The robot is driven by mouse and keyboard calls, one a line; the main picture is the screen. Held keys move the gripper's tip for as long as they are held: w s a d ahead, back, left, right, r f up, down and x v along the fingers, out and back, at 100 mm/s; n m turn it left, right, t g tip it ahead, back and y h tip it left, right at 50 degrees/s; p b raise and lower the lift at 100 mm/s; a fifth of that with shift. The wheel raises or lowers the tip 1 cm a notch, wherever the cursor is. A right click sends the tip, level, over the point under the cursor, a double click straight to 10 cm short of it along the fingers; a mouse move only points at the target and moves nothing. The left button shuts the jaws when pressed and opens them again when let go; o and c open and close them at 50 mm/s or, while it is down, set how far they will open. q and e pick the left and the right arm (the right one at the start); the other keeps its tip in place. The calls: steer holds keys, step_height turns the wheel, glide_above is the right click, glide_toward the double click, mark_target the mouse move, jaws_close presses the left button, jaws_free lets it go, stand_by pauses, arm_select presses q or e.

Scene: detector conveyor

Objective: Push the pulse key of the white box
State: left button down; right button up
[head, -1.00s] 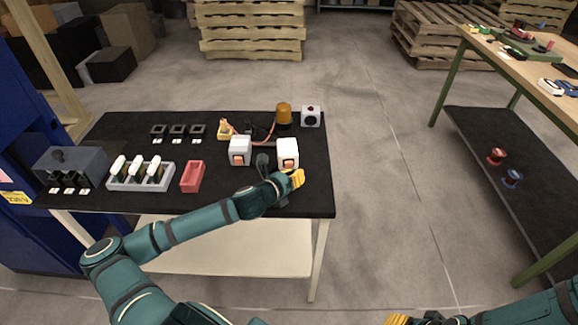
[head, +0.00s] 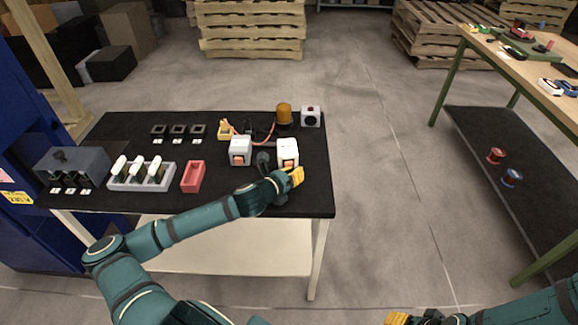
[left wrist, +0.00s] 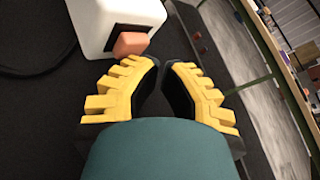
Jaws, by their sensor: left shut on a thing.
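What lies between the fingers is not visible. In the head view the left gripper (head: 295,177) is in front of the right box. My right gripper (head: 398,319) is cut off at the bottom edge.
Behind the boxes are an amber beacon (head: 284,115), a white box with a dark round face (head: 310,117) and red leads. The table's front right corner is bare.

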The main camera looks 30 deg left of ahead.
mark_target(296, 197)
arm_select(q)
steer(key=shift+w+a+p, duration=0.3)
steer(key=shift+w+a, duration=0.15)
steer(key=shift+w, duration=0.1)
stand_by(0.8)
steer(key=shift+s, duration=0.1)
stand_by(0.5)
steer(key=shift+s+d+p, duration=0.3)
steer(key=shift+s+d, duration=0.4)
steer(key=shift+s, duration=0.15)
steer(key=shift+s+d+p, duration=0.3)
steer(key=shift+s+d, duration=0.5)
steer(key=shift+s, duration=0.2)
steer(key=shift+s+d+p, duration=0.3)
steer(key=shift+s+d, duration=0.5)
steer(key=shift+s, duration=0.15)
